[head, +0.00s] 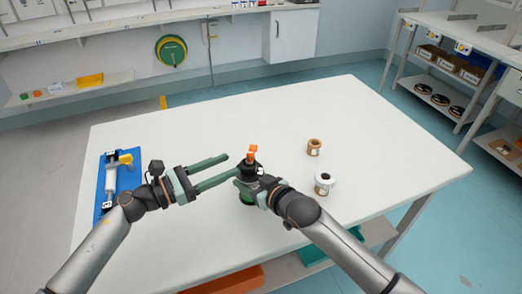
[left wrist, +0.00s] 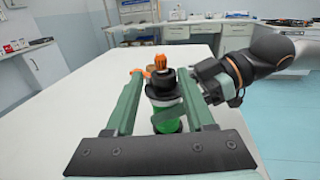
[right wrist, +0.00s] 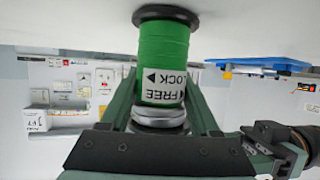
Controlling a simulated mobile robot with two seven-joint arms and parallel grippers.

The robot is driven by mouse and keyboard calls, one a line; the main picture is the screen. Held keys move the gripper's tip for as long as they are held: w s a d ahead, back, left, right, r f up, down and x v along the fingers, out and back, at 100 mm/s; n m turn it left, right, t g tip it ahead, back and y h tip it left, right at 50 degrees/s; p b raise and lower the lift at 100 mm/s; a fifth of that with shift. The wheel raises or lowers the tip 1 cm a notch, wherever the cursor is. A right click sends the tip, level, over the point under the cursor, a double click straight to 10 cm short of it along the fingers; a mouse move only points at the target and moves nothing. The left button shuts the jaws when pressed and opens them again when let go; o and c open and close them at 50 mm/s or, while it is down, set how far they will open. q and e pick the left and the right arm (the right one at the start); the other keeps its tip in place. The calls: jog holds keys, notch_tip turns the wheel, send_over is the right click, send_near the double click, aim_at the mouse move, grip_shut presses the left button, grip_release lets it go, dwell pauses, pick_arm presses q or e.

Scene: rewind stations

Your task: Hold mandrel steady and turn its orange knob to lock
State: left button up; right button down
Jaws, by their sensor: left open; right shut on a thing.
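The mandrel (head: 247,200) stands upright on the white table, with a green body, a black upper part and an orange knob (head: 253,150) on top. In the left wrist view the orange knob (left wrist: 160,62) shows above the green body (left wrist: 167,122). My right gripper (head: 249,181) is shut on the mandrel below the knob. The right wrist view shows its green body (right wrist: 163,50) with a white FREE/LOCK label (right wrist: 162,86), upside down. My left gripper (head: 234,166) is open and empty, its fingers pointing at the mandrel from the left, apart from the knob.
A brown roll (head: 314,147) and a white roll (head: 324,184) stand right of the mandrel. The table's back half (head: 260,112) is clear.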

aim_at(250, 156)
pick_arm(q)
jog(key=x, duration=1)
jog(key=shift+d, duration=0.35)
jog(key=shift+w, duration=0.1)
jog(key=shift+c, duration=0.3)
grip_shut()
